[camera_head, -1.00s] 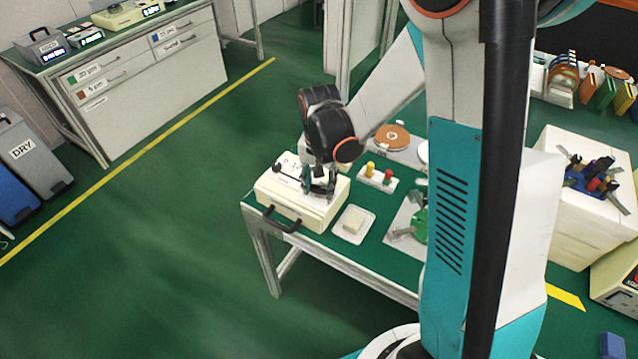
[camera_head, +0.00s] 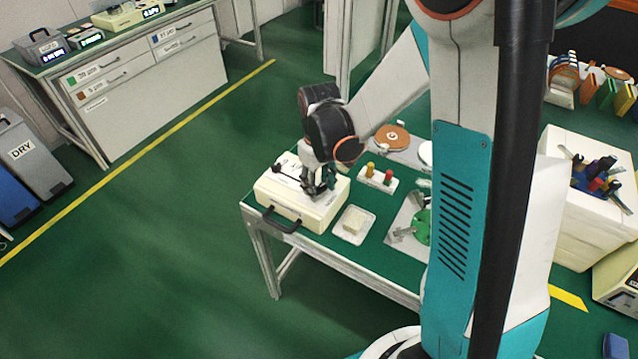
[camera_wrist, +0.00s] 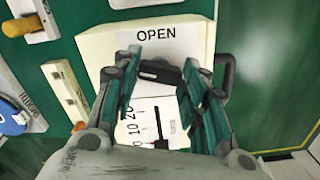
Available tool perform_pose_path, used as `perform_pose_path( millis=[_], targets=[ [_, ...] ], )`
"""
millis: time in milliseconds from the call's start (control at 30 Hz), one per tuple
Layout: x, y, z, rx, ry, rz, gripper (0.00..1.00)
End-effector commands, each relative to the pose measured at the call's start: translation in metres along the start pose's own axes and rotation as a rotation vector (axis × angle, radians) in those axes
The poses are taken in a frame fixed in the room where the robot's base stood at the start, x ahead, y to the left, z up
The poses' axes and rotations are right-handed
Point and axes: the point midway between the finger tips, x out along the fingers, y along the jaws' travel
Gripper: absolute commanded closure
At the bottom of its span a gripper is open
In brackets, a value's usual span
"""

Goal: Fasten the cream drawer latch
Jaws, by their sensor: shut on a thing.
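The cream drawer unit (camera_head: 296,212) sits at the left end of the green-topped table, with a black pull handle (camera_head: 281,221) on its front. In the wrist view its cream top (camera_wrist: 95,45) carries a printed "OPEN" label and a marked scale plate (camera_wrist: 145,125). A black latch knob (camera_wrist: 160,72) lies just below the word OPEN, between my fingers. My gripper (camera_wrist: 163,65) is shut on this black knob; it also shows over the drawer top in the head view (camera_head: 318,188). The fingers hide part of the latch, and I cannot tell its exact position.
A small dish (camera_head: 353,224) with a pale block stands right of the drawer unit. A holder with yellow and red pegs (camera_head: 376,180) and an orange disc (camera_head: 392,138) are behind it. A green fixture (camera_head: 422,226) lies further right. Open floor lies left of the table.

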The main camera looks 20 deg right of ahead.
Motion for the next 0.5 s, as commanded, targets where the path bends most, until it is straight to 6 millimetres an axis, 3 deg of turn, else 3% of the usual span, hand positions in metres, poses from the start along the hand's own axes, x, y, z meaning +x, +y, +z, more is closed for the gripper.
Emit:
perform_pose_path(
  millis=[500],
  targets=[
    [0.0003, -0.0001, 0.0001, -0.307, 0.0, 0.0, 0.84]
  ],
)
